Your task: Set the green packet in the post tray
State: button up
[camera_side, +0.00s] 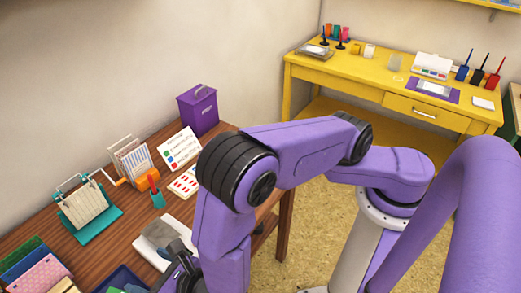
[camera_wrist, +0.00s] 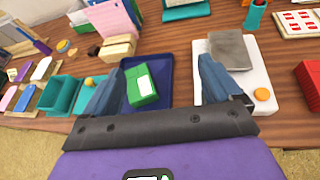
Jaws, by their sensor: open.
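The green packet (camera_wrist: 142,86), a small box with a white label, lies at a slant inside the dark blue tray (camera_wrist: 162,66), which I take for the post tray. In the side view, part of the tray (camera_side: 121,273) shows at the bottom edge, with a bit of green in it. My gripper (camera_wrist: 160,64) is open and empty, its two fingers spread wide above the tray. The packet shows between the fingers, nearer the left one, and apart from the right one. My gripper's height above the packet is hard to tell.
A white inkpad with a grey top (camera_wrist: 229,50) and orange knob stands right of the tray, under the right finger. A red block (camera_wrist: 309,77) is far right. Bare wood shows in front.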

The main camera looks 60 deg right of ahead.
jog(key=d+r+m+g+h, duration=0.35)
jog(key=d+r+m, duration=0.3)
jog(key=d, duration=0.55)
jog(key=d+r+m+g+h, duration=0.2)
jog(key=d+r+m+h, duration=0.2)
jog(key=d+r+m, duration=0.55)
jog(key=s+d+r+m+g+y, duration=0.1)
jog(key=s+d+m+g, duration=0.3)
jog(key=s, duration=0.5)
jog(key=s+d+r+m+g+y, duration=0.1)
jog(key=s+d+m+g+y, duration=0.2)
jog(key=s+d, duration=0.6)
jog(key=shift+m+g+y, duration=0.35)
jog(key=shift+m+y, duration=0.3)
jog(key=shift+m, duration=0.15)
jog(key=shift+o, duration=0.2)
jog(key=shift+s, duration=0.1)
